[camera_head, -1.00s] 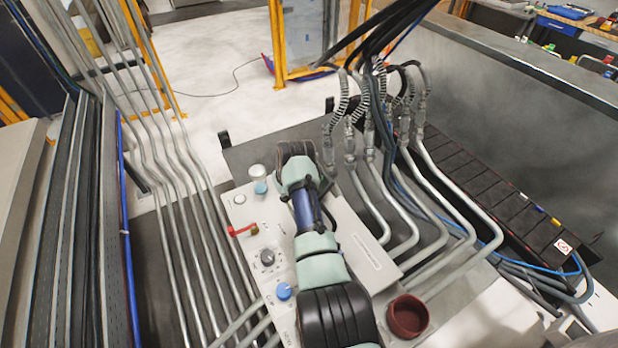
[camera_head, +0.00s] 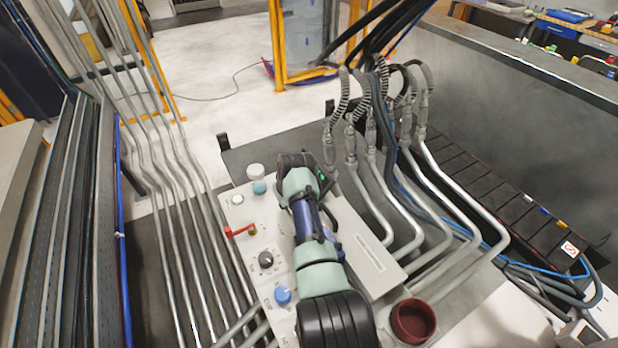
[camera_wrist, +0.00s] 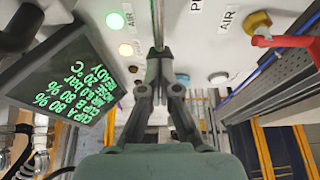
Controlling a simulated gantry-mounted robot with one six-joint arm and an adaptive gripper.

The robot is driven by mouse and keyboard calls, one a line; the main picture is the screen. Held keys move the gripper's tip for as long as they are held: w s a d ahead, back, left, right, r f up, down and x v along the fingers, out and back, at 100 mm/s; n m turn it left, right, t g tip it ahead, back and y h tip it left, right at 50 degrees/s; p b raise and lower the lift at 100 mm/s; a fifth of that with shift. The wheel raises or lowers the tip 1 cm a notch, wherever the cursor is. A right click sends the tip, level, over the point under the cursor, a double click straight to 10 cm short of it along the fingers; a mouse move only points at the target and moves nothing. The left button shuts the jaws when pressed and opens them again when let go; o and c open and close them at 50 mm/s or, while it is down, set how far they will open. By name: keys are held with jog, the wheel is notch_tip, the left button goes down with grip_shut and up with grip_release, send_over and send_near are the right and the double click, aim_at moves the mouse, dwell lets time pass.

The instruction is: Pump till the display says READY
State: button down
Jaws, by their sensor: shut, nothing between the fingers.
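The display (camera_wrist: 70,80) is a dark tilted screen at the left of the wrist view. Its green text appears turned around; I read cup lines at 80 %, a bar line, 20 °C and READY. A sliver of green text also shows in the head view (camera_head: 322,175) beside my wrist. My gripper (camera_wrist: 160,58) is shut and empty, with its fingertips close to the pale panel. A thin dark rod (camera_wrist: 158,20) shows just past the fingertips; I cannot tell if they touch it. In the head view my arm hides the fingers, and I cannot identify the pump.
The panel carries a red lever (camera_head: 240,232), a black knob (camera_head: 265,260), a blue knob (camera_head: 282,295) and a light blue knob (camera_head: 259,188). A maroon cup (camera_head: 412,320) stands at the front right. Rigid pipes (camera_head: 440,190) and hoses crowd the right side.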

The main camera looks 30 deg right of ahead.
jog(key=shift+r+p, duration=2.3)
jog(key=shift+r, duration=0.15)
notch_tip(320, 180, up, 6)
jog(key=p, duration=0.5)
